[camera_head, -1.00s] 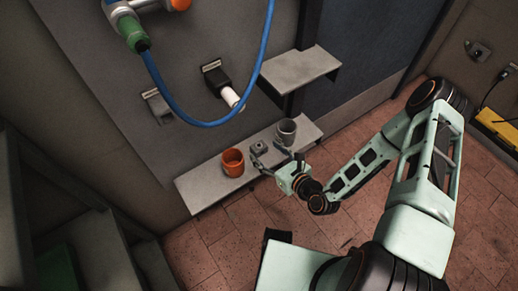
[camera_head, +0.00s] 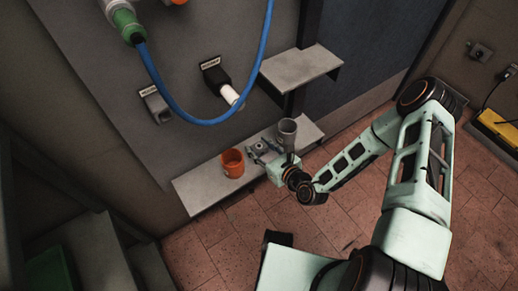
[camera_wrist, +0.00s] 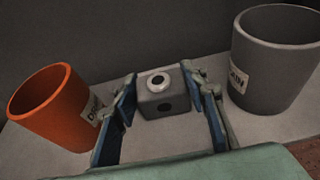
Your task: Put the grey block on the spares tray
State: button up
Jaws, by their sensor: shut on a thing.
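The grey block (camera_wrist: 165,97) has a pale ring around a hole on its top and a dark hole in its front face. It sits on the grey lower shelf (camera_head: 195,195) between two cups, and it also shows in the head view (camera_head: 259,147). My gripper (camera_wrist: 163,108) is at the block from the front, one blue-padded finger on each side, shut on it. In the head view my gripper (camera_head: 262,155) is low over the shelf. I cannot tell whether the block is lifted. Nothing in view is clearly marked as the spares tray.
An orange cup (camera_head: 232,163) stands left of the block and a grey cup (camera_head: 287,132) close on its right; both carry partly legible labels. An upper shelf (camera_head: 300,66) is bare. A blue cable (camera_head: 200,118) hangs before the wall panel. A green object (camera_head: 48,272) lies lower left.

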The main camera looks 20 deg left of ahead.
jog(key=shift+c, duration=1.3)
jog(key=shift+r, duration=0.15)
